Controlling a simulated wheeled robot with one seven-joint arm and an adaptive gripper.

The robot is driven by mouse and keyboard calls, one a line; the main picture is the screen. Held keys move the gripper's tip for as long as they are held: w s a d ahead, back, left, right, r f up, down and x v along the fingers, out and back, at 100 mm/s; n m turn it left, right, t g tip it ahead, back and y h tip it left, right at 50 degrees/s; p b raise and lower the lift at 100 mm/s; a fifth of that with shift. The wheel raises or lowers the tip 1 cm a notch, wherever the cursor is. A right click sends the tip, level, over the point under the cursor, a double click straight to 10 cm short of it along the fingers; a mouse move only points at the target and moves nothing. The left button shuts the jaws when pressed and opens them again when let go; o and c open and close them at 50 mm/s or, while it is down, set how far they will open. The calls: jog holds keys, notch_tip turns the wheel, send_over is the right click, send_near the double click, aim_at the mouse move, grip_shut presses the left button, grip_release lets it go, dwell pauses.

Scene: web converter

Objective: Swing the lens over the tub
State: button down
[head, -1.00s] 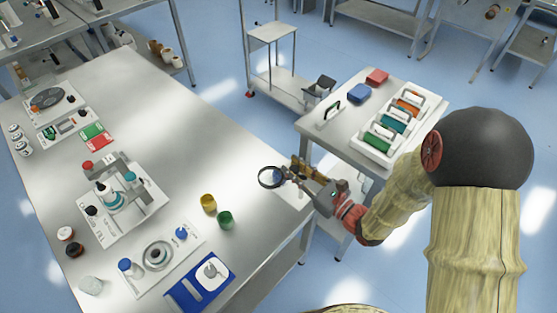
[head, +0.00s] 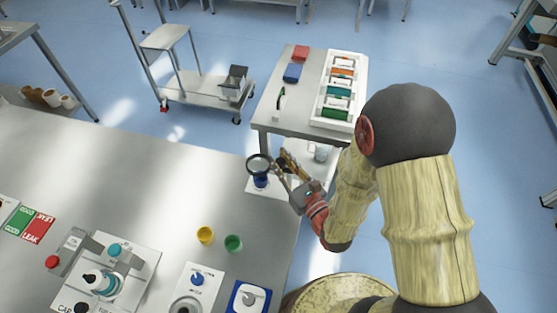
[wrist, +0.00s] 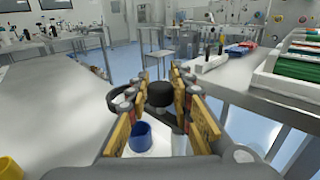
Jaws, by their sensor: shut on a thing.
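The lens (head: 259,165) is a round glass in a dark ring at the right edge of the steel table; its ring also shows left of centre in the wrist view (wrist: 122,97). A black knob (wrist: 160,95) stands between my fingers. My gripper (head: 285,163) is shut on the lens at this knob side, and the fingers hide the exact contact. The blue tub (head: 261,182) stands on a white plate (head: 262,192), just below the ring in the head view. In the wrist view the tub (wrist: 141,135) is low, right of the ring. I cannot tell whether the ring is centred over it.
A yellow cup (head: 205,235) and a green cup (head: 233,243) stand nearby on the steel table (head: 150,190). A side table with a white rack (head: 362,65) of coloured rolls stands beyond. The table's middle is clear.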

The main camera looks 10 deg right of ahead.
jog(key=shift+h, duration=0.3)
jog(key=c, duration=1.6)
grip_release()
jog(key=shift+o, duration=0.3)
jog(key=shift+w, duration=0.1)
jog(key=v, duration=0.7)
jog(key=shift+d, duration=0.15)
jog(key=shift+s, duration=0.3)
